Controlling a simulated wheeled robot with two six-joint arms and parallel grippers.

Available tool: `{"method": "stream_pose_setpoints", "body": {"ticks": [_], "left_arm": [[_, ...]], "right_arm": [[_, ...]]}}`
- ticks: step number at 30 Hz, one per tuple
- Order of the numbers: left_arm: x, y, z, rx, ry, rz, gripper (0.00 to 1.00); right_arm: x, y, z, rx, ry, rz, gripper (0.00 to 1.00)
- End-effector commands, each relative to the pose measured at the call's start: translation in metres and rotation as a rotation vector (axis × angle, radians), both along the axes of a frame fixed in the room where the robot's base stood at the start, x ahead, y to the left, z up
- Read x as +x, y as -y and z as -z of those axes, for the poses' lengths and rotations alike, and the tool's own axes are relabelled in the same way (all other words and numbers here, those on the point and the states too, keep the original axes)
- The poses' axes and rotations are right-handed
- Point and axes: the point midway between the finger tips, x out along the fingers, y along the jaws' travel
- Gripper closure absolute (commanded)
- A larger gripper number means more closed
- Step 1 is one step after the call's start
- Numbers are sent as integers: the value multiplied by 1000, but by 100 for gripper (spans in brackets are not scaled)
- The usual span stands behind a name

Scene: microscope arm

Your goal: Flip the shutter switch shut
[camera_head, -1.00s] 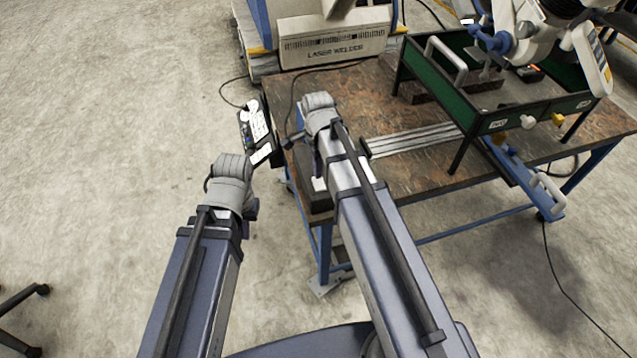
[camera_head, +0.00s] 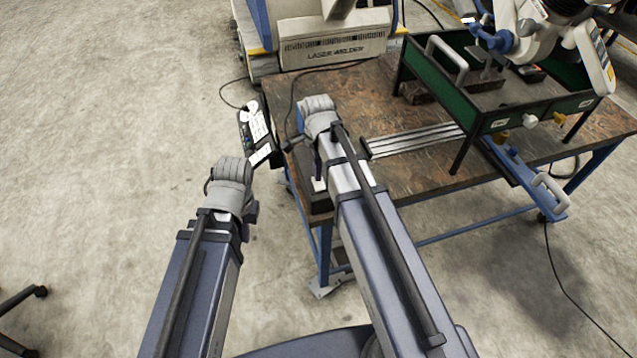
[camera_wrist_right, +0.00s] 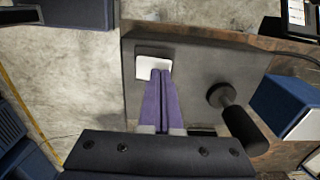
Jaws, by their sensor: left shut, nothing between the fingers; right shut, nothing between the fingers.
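A white switch (camera_wrist_right: 153,65) is set in the top of a dark grey box (camera_wrist_right: 190,77), with a black-handled knob (camera_wrist_right: 236,118) to its right. The box (camera_head: 318,205) stands at the near left corner of the table in the head view, partly behind my right arm. My right gripper (camera_wrist_right: 157,74) is shut and empty. Its purple fingertips overlap the near edge of the switch in the wrist view; I cannot tell whether they touch it. The tilt of the switch is unclear. My left gripper (camera_head: 250,212) is mostly hidden by its wrist, off the table's left side.
A black panel (camera_head: 256,135) with white labels is at the table's left edge. Silver rails (camera_head: 415,140) lie on the table (camera_head: 420,175). A green-sided frame (camera_head: 435,83) with a microscope stands at the right. A laser welder (camera_head: 335,47) is behind. The floor at left is open.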

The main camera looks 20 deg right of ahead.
Motion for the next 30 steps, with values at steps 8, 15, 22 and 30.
{"method": "stream_pose_setpoints", "body": {"ticks": [8,15,22,30], "left_arm": [[0,0,5,0,0,0,100],[0,0,4,0,0,0,100],[0,0,-10,0,0,0,100],[0,0,-31,0,0,0,100]], "right_arm": [[0,0,5,0,0,0,100],[0,0,4,0,0,0,100],[0,0,-10,0,0,0,100],[0,0,-32,0,0,0,100]]}}
